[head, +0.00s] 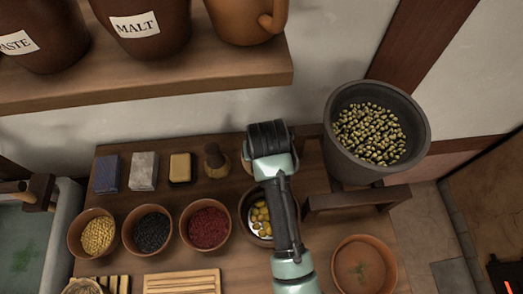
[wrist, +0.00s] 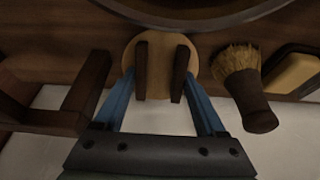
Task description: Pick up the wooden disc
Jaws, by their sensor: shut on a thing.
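The wooden disc (wrist: 160,50) is round and light brown. It shows in the wrist view at the top centre, between and behind the dark finger pads. My gripper (wrist: 160,73) is shut on it, with a pad on each side and a gap between them. I cannot tell whether the disc touches the table.
A brush (head: 216,160) stands close beside my gripper, with a yellow block (head: 180,167) further left. A large grey pot of beans (head: 335,155) and a dark wooden frame (head: 350,199) are to the right. Bowls line the front; a shelf (head: 230,73) is above.

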